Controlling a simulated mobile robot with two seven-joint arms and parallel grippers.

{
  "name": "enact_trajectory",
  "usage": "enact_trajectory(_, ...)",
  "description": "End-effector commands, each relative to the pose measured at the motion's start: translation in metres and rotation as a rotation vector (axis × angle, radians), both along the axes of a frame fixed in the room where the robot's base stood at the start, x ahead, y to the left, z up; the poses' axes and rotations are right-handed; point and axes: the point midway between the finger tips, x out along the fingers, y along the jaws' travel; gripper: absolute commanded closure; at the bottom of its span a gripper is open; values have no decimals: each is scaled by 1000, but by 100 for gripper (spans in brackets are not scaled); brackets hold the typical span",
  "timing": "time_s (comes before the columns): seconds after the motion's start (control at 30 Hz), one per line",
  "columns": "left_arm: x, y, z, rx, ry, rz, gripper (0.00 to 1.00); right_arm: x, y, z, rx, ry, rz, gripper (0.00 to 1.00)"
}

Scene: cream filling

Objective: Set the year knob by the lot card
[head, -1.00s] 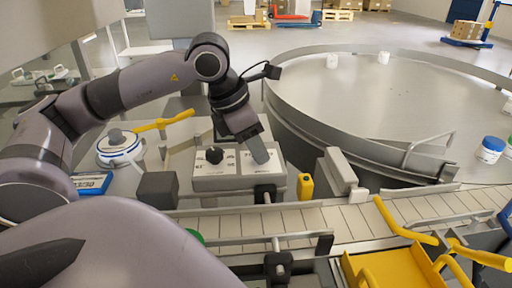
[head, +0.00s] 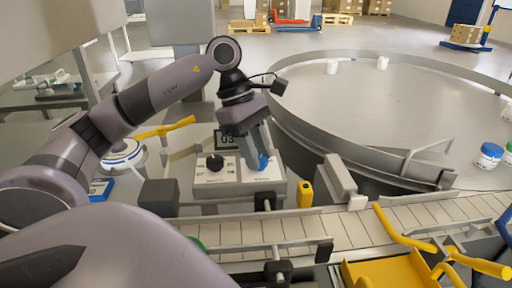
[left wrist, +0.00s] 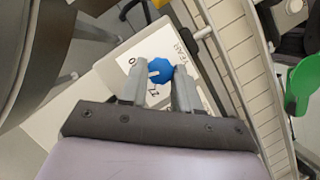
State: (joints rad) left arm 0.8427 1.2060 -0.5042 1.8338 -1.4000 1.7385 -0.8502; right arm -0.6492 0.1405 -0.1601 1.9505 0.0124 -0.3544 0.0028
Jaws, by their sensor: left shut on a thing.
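The grey control box (head: 228,188) stands behind the conveyor, with a black knob (head: 215,162) on its left and a blue knob (head: 263,162) on its right. A small dark display (head: 227,138) behind it seems to read 03. My left gripper (head: 258,158) points down and is shut on the blue knob. In the left wrist view the blue knob (left wrist: 160,70) sits between the fingertips (left wrist: 159,80), beside a panel label that reads YEAR. A blue-edged card (head: 100,188), perhaps the lot card, is partly hidden by my left arm; its text is unreadable.
A conveyor (head: 365,222) runs along the front of the box. A yellow block (head: 305,193) and a metal bracket (head: 340,180) stand to its right. A large round table (head: 400,110) fills the right. A dark block (head: 159,196) stands left of the box.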

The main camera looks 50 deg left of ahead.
Motion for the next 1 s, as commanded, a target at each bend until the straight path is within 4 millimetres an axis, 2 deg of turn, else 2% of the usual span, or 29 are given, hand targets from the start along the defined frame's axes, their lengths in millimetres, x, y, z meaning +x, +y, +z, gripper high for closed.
enact_trajectory(0.2, 2, 0, 2, -1, 0, -188, 99, 0, 0, 5, 0, 1, 0, 57)
enact_trajectory(0.5, 4, 0, 1, 1, -3, -373, 99, 0, 0, 7, -1, 1, -1, 57)
enact_trajectory(1.0, 4, 0, 0, 3, -2, -461, 99, 0, -1, 7, -1, 1, -1, 57)
